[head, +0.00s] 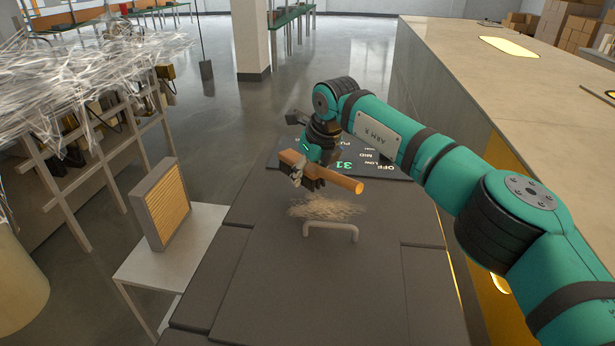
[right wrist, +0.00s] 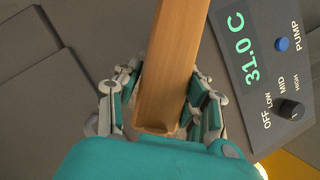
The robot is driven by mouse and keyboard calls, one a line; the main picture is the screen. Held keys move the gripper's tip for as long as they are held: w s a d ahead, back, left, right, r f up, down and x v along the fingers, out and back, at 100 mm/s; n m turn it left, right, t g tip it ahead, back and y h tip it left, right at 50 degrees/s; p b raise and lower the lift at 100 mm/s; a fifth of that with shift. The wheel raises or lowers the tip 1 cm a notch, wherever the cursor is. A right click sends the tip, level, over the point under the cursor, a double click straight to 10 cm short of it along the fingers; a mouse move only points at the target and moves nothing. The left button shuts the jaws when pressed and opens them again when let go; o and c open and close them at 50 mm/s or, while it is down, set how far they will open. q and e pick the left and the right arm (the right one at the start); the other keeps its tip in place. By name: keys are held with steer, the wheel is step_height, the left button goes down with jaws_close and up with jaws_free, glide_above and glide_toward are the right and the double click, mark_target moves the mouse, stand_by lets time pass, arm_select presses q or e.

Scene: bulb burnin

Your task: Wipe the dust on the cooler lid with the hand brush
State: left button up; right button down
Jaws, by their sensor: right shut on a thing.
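The cooler lid (head: 270,265) is a dark grey panel with a pale bar handle (head: 331,228). A patch of light, tan dust (head: 327,208) lies on it, just behind the handle. My right gripper (head: 308,174) is shut on the orange-brown wooden hand brush (head: 343,182), which appears just beyond the dust. In the right wrist view the brush (right wrist: 172,55) runs lengthwise between the two fingers. Its bristles are not clearly visible, and I cannot tell whether it touches the lid. My left gripper is out of view.
A control panel (right wrist: 265,70) reading 31.0 C, with a knob and blue button, sits behind the lid. A framed yellow filter (head: 163,207) stands on a white side table (head: 190,245) at left. A long counter (head: 480,80) borders the right. A rack with whitish strands stands at far left.

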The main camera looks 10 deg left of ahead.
mark_target(308, 165)
steer(key=shift+r, duration=0.4)
steer(key=shift+r, duration=0.1)
steer(key=shift+r+p, duration=1)
steer(key=shift+r, duration=0.45)
